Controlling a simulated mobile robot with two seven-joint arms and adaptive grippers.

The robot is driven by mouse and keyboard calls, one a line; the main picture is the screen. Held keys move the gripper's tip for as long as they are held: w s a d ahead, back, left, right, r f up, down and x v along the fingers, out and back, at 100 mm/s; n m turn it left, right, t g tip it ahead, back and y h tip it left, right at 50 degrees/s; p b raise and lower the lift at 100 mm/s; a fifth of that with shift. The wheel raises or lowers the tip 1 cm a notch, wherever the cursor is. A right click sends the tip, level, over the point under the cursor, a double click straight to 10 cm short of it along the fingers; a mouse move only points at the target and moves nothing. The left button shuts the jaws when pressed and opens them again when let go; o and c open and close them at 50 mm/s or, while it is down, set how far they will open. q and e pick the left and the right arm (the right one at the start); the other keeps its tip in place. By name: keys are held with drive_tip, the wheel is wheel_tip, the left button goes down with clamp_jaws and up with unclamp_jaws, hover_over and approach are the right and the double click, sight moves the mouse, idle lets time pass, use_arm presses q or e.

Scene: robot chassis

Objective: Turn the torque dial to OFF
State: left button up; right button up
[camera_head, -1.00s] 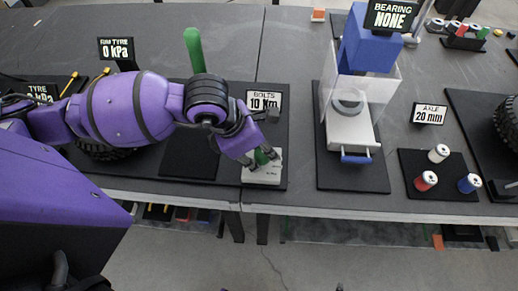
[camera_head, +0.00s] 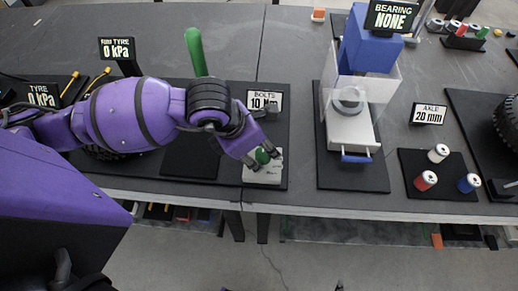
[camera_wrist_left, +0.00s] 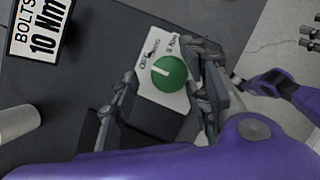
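The green torque dial (camera_wrist_left: 172,76) sits on a white printed plate (camera_wrist_left: 150,92) in the left wrist view. Its white mark points left, roughly toward the print that seems to read OFF. The dial also shows in the head view (camera_head: 262,156). My left gripper (camera_wrist_left: 168,88) is open, with one finger on each side of the dial; I cannot tell whether they touch it. The bolts display (camera_wrist_left: 40,27) reads 10 Nm. A purple arm with a dark end (camera_wrist_left: 262,82), apparently my right one, shows at the right; its finger opening is unclear.
A green upright handle (camera_head: 195,52) stands behind my left wrist. The press with a clear guard (camera_head: 351,128) stands right of the dial. Three small cans (camera_head: 438,153) stand further right. The table's front edge is just before the dial plate.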

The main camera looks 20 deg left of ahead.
use_arm(q)
drive_tip(key=shift+d, duration=0.15)
use_arm(e)
drive_tip(key=shift+w, duration=0.1)
use_arm(q)
drive_tip(key=shift+s, duration=0.1)
drive_tip(key=v, duration=0.7)
drive_tip(key=shift+r, duration=0.2)
use_arm(e)
drive_tip(key=shift+s+d, duration=0.1)
drive_tip(key=shift+s, duration=0.2)
